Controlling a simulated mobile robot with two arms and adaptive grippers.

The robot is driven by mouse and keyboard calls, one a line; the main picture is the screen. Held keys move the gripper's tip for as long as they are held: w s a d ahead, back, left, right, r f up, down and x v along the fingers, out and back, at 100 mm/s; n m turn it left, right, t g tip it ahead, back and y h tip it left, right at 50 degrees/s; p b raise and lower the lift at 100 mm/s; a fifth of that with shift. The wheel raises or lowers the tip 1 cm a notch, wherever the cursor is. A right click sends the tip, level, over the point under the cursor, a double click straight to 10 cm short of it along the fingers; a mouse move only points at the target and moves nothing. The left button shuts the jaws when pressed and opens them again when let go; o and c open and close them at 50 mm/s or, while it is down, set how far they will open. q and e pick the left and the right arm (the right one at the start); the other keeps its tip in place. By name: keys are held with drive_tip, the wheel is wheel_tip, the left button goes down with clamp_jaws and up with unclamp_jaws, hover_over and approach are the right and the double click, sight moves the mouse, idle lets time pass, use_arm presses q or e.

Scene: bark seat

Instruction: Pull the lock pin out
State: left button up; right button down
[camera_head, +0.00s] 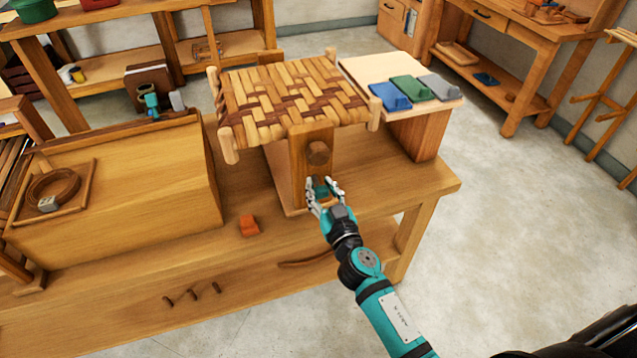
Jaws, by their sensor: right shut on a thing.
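A seat woven from light and dark bark strips (296,98) rests above an upright wooden post (299,168) on the workbench. A thick round wooden knob (319,153) sticks out of the post's front face. Just below the knob, my right gripper (325,190) is shut at the post's front face. The lock pin is not clear to see; the gripper's fingers mostly cover the small thing between them, and I cannot tell how far it sits in the post. My left gripper is not in view.
Open floor (500,215) lies right.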

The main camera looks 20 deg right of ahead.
drive_tip(key=shift+s+f, duration=0.1)
drive_tip(key=shift+s, duration=0.3)
drive_tip(key=shift+w, duration=0.15)
drive_tip(key=c, duration=0.9)
unclamp_jaws()
drive_tip(key=shift+s, duration=0.25)
drive_tip(key=s, duration=1.2)
drive_tip(key=shift+d, duration=0.2)
